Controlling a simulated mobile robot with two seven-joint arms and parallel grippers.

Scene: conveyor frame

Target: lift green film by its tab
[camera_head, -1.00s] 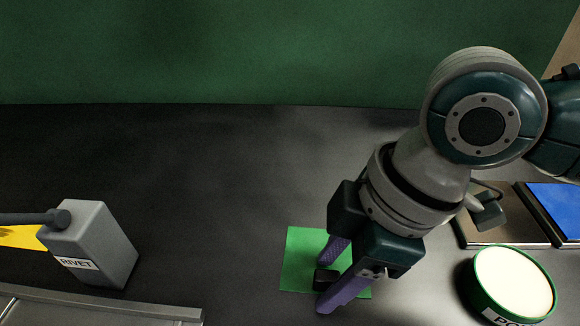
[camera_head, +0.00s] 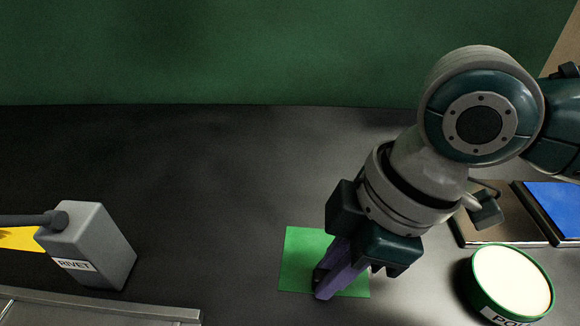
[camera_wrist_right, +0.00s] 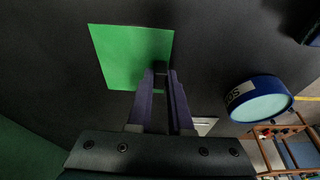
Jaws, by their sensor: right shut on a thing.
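The green film (camera_head: 303,258) is a flat square sheet on the dark surface, below centre in the head view. It also shows in the right wrist view (camera_wrist_right: 122,56). Its small dark tab (camera_head: 318,276) is mostly hidden by the fingers; a dark patch shows between the tips in the wrist view. My right gripper (camera_head: 326,287), with purple fingers, reaches down over the film's front part. It is shut on the tab (camera_wrist_right: 161,82). The film looks flat, with no clear gap beneath it. My left gripper is not in view.
A round tub (camera_head: 512,282) with a pale top stands right of the film. A tray with a blue panel (camera_head: 555,207) lies behind it. A grey block labelled RIVET (camera_head: 92,248) stands at left, near a metal rail (camera_head: 95,307). The surface between block and film is clear.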

